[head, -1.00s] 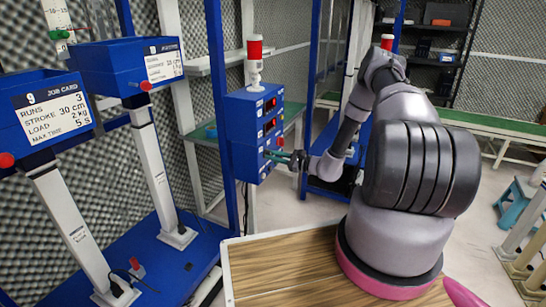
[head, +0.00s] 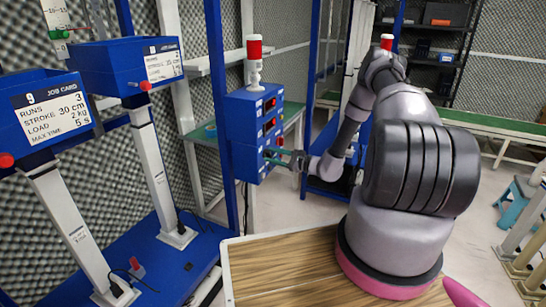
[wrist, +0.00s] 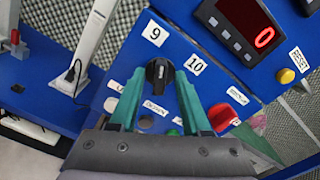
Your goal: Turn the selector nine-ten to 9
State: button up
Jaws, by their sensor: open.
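The selector nine-ten is a black knob (wrist: 159,72) with a light pointer mark, on the blue control box (head: 252,135). In the wrist view the label 9 (wrist: 154,33) is at its upper left and the label 10 (wrist: 196,65) at its right. My gripper (wrist: 158,88) is open, with one green finger on each side of the knob. I cannot tell whether the fingers touch it. The pointer mark seems to point up, roughly between the labels. In the head view my gripper (head: 270,156) is at the front of the box, and the knob is too small to make out.
A red button (wrist: 222,116), a yellow reset button (wrist: 285,76) and a display (wrist: 245,25) reading 0 are near the knob. A red-topped lamp (head: 254,58) stands on the box. Blue job-card stands (head: 50,110) are at the left. A blue post (head: 222,110) is beside the box.

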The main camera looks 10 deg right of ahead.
jog(key=v, duration=1)
jog(key=shift+s+d, duration=0.2)
jog(key=shift+d, duration=0.1)
jog(key=s+a+r+n+g+h, duration=0.1)
jog(key=s+a+r+n+g, duration=0.25)
jog(key=r, duration=0.45)
jog(key=s+a+r+n+g+h, duration=0.15)
jog(key=r+n+g, duration=0.25)
jog(key=r, duration=0.5)
jog(key=s+a+r+n+g, duration=0.3)
jog(key=r+n, duration=0.1)
jog(key=r, duration=0.4)
jog(key=s+d+r+n+t+h, duration=0.1)
jog(key=s+r+n+t+h, duration=0.3)
jog(key=s+r+h, duration=0.5)
jog(key=s+r+t, duration=0.2)
jog(key=s+r, duration=0.9)
jog(key=s, duration=0.1)
jog(key=shift+d+r, duration=0.2)
